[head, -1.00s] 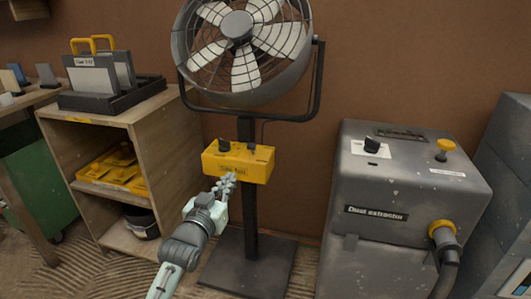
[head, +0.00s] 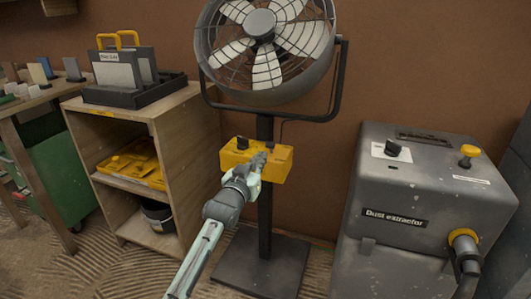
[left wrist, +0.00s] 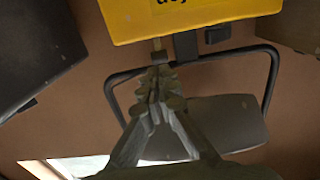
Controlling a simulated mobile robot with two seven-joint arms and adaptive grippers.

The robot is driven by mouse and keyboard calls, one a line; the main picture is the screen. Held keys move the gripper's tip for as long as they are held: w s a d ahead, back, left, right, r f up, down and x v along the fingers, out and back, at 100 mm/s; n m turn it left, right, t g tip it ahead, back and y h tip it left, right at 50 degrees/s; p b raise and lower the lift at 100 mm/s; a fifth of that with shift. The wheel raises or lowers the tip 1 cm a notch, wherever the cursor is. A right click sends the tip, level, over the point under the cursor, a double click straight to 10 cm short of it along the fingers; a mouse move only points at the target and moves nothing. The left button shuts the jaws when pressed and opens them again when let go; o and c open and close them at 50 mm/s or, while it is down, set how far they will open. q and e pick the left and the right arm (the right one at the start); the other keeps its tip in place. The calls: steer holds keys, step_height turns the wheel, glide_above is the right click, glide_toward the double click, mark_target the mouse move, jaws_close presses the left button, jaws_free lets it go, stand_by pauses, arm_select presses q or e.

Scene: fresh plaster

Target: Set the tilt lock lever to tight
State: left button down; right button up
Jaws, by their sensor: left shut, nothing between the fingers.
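A yellow control box (head: 276,166) is mounted on the stand of a caged fan (head: 262,62). A dark knob (head: 242,143) is on the left of its top. A small dark part (head: 269,146) on the right of its top may be the tilt lock lever, but I cannot tell its setting. My left gripper (head: 260,158) is shut and empty in front of the box, covering part of its front. My right gripper is not in view.
A grey dust extractor (head: 410,225) stands right of the fan. A wooden shelf (head: 185,150) with a black tray (head: 130,95) on top stands left. The fan's dark base plate (head: 235,262) is on the floor. The fan's yoke (head: 339,80) curves above the box.

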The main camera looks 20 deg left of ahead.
mark_target(269, 145)
arm_select(q)
steer(key=w, duration=0.4)
steer(key=shift+w+d, duration=0.1)
steer(key=shift+w, duration=0.2)
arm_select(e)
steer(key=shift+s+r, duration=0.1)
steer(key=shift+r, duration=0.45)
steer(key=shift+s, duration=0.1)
arm_select(q)
steer(key=shift+w+r, duration=0.1)
steer(key=shift+w, duration=0.05)
steer(key=shift+r, duration=0.1)
steer(key=shift+g, duration=0.3)
steer(key=shift+w+p, duration=0.1)
steer(key=shift+p, duration=0.3)
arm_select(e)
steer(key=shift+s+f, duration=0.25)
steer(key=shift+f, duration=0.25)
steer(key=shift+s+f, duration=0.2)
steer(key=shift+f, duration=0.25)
